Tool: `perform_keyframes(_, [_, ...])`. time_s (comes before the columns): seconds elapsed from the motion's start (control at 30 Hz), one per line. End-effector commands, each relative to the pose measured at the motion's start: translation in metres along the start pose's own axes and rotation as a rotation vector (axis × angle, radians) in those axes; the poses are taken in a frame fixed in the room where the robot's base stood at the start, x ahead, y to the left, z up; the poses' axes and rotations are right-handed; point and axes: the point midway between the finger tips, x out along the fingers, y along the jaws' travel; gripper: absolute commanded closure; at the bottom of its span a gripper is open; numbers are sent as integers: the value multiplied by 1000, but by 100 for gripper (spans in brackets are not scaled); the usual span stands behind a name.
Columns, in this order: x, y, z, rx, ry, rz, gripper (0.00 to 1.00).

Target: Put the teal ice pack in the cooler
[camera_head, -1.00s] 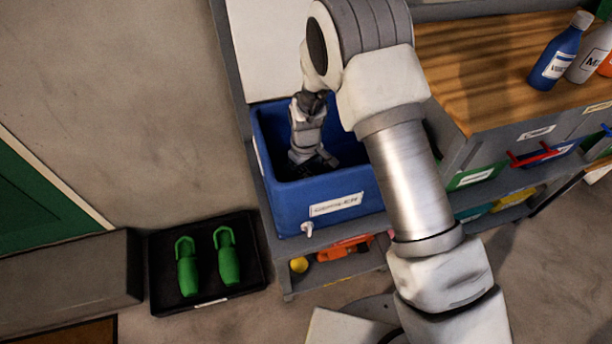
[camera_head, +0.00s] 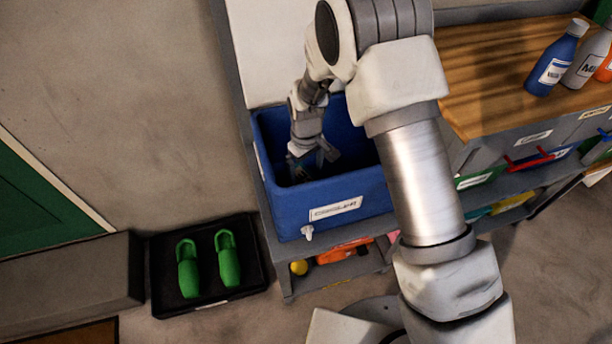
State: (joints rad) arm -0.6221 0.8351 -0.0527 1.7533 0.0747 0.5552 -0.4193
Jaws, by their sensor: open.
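The blue cooler (camera_head: 330,188) stands open on a grey shelf, with a white label and a small white spigot on its front. My gripper (camera_head: 312,172) points down inside the cooler's opening, near its left side, with its fingers apart.
A white lid or panel (camera_head: 268,50) stands upright behind the cooler. A wooden worktop (camera_head: 490,75) with bottles (camera_head: 556,60) is at the right. Green clogs (camera_head: 228,258) sit on a black tray (camera_head: 165,285) on the floor at lower left. An orange item (camera_head: 343,252) lies on the shelf below.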

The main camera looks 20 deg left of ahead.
Motion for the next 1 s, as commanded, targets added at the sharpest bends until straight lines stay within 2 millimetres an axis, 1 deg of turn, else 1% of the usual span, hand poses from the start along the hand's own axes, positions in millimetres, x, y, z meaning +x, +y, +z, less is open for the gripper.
perform_keyframes(0.03, [-17,0,-1,0,4,1,0])
perform_keyframes(0.1, [-32,0,-1,0,4,1,0])
perform_keyframes(0.2, [-50,0,-1,0,3,0,0])
perform_keyframes(0.3, [-63,0,-1,-1,2,0,0])
perform_keyframes(0.43, [-71,0,0,-1,1,1,0])
perform_keyframes(0.67, [-74,0,0,0,0,0,0])
perform_keyframes(0.77, [-82,4,2,14,8,3,0])
perform_keyframes(0.87, [-104,13,10,52,28,9,0])
perform_keyframes(0.97, [-139,27,24,112,61,20,0])
perform_keyframes(1.0, [-154,33,32,141,75,25,0])
